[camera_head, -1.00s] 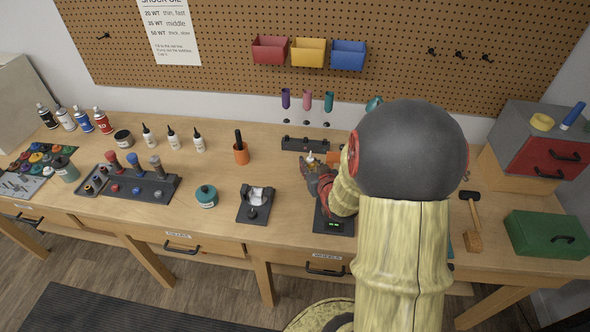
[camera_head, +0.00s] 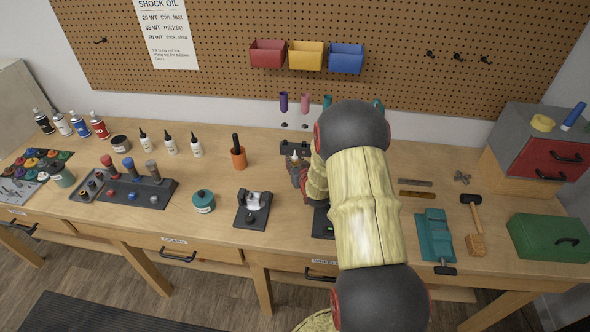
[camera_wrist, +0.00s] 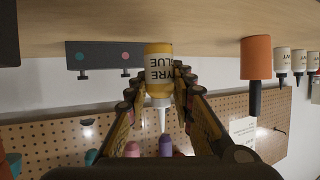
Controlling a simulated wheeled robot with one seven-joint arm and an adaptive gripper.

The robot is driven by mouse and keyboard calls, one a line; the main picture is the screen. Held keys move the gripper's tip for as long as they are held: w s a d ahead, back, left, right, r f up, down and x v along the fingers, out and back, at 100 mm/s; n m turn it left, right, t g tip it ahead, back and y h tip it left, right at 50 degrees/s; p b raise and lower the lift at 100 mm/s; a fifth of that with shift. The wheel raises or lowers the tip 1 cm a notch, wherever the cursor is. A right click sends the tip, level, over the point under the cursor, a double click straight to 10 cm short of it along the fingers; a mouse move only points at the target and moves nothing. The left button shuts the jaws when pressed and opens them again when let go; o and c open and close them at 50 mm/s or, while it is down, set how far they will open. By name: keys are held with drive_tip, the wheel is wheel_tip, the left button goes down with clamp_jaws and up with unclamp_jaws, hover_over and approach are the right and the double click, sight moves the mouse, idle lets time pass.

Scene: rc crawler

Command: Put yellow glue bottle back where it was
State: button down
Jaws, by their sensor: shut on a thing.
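The yellow glue bottle (camera_wrist: 158,88), labelled tyre glue with a white nozzle, is between the fingers of my gripper (camera_wrist: 158,106) in the wrist view. The wrist view is upside down, so the nozzle points up in the room. My gripper is shut on the bottle. In the head view my gripper (camera_head: 297,168) is over the bench just in front of a dark rack, and the bottle is mostly hidden. Whether its base touches the bench cannot be told.
The dark rack (camera_wrist: 105,57) has pink and teal dots on its front. A black stand (camera_head: 253,207) is in front. A teal vise (camera_head: 434,235) and a mallet (camera_head: 475,212) lie right of my arm.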

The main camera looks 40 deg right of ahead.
drive_tip(key=shift+f, duration=1.55)
drive_tip(key=shift+b, duration=0.35)
drive_tip(key=shift+f, duration=0.2)
drive_tip(key=c, duration=1.6)
unclamp_jaws()
drive_tip(key=shift+o, duration=0.3)
drive_tip(key=shift+r, duration=0.15)
